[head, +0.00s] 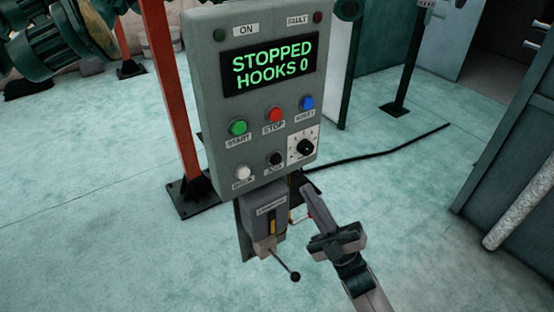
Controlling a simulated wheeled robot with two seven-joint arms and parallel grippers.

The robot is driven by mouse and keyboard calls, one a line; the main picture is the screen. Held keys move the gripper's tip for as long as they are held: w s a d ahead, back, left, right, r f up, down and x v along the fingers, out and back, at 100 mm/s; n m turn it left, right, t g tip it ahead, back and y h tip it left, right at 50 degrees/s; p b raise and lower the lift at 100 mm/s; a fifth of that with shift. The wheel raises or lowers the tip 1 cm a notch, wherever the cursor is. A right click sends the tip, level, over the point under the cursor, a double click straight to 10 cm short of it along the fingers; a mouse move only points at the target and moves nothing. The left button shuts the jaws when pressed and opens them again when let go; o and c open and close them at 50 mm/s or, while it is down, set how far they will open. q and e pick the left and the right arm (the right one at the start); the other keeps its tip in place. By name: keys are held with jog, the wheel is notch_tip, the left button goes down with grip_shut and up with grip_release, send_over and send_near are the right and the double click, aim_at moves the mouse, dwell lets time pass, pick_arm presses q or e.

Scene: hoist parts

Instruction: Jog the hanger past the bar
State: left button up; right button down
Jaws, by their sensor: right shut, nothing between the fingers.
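A grey control panel (262,95) stands upright in the middle. Its display (271,65) reads STOPPED, HOOKS 0 in green. The black button (275,159) low on the panel has a label that appears to read JOG. A green START button (238,127), a red STOP button (275,115) and a blue RESET button (307,103) sit above it. My right gripper (309,191) is shut and empty, below and right of the JOG button, apart from it in the picture. I cannot make out the hanger or the bar. My left gripper is out of view.
A white button (243,173) and a rotary knob (305,147) flank the JOG button. Below hangs a small box (265,215) with a ball-ended lever (294,276). An orange post (175,100) stands left. A black cable (385,153) runs right across the open floor.

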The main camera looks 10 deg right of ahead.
aim_at(276, 159)
jog(key=w+a+b, duration=0.2)
jog(key=w+a, duration=0.1)
jog(key=w, duration=0.5)
jog(key=shift+w, duration=0.15)
dwell(0.4)
dwell(1.7)
jog(key=shift+w+b, duration=0.15)
jog(key=shift+b, duration=0.15)
jog(key=shift+w+a, duration=0.15)
jog(key=shift+w, duration=0.1)
